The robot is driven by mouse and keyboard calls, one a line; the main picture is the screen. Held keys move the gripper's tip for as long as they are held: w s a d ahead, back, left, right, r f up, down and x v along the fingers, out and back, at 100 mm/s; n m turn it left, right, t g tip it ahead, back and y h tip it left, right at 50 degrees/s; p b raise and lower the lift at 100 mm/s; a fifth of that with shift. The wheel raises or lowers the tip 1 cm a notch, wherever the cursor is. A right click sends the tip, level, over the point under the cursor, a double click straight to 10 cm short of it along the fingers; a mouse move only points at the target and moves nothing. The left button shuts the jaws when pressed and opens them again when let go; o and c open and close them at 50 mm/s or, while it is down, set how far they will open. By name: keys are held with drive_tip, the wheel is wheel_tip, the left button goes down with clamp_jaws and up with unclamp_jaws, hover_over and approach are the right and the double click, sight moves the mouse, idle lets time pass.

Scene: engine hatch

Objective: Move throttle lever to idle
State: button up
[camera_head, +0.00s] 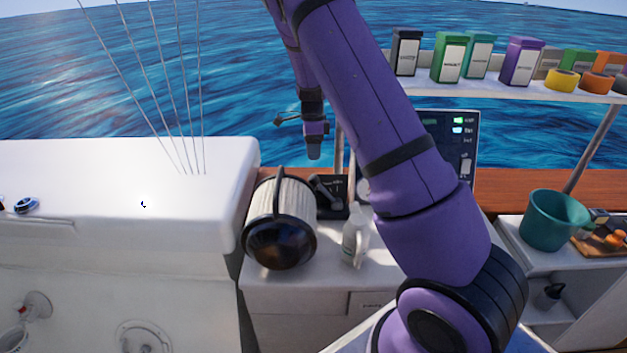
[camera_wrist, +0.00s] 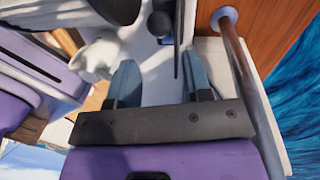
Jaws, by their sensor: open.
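The throttle lever (camera_head: 323,188) is a dark lever on a small black base (camera_head: 333,201), on the white counter beside the ribbed cylinder. In the wrist view the dark, slim lever (camera_wrist: 178,45) lies in line with the gap between my fingers, nearer the right one. My gripper (camera_head: 314,153) hangs pointing down above the lever in the head view, apart from it. In the wrist view my gripper (camera_wrist: 160,82) shows two blue-grey fingers spread wide with nothing held between them. The lever's exact tilt is hard to tell.
A ribbed white cylinder with a black end (camera_head: 281,220) stands left of the lever. A white spray bottle (camera_head: 355,238) stands in front. A metal pole (camera_wrist: 235,60) rises close on the right in the wrist view. A panel with green lights (camera_head: 462,140) is behind my arm.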

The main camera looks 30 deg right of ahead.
sight(314, 175)
drive_tip(key=f, duration=0.3)
drive_tip(key=s+f, duration=0.1)
drive_tip(key=f, duration=0.6)
drive_tip(key=shift+s+a, duration=0.15)
drive_tip(key=shift+a, duration=0.2)
clamp_jaws()
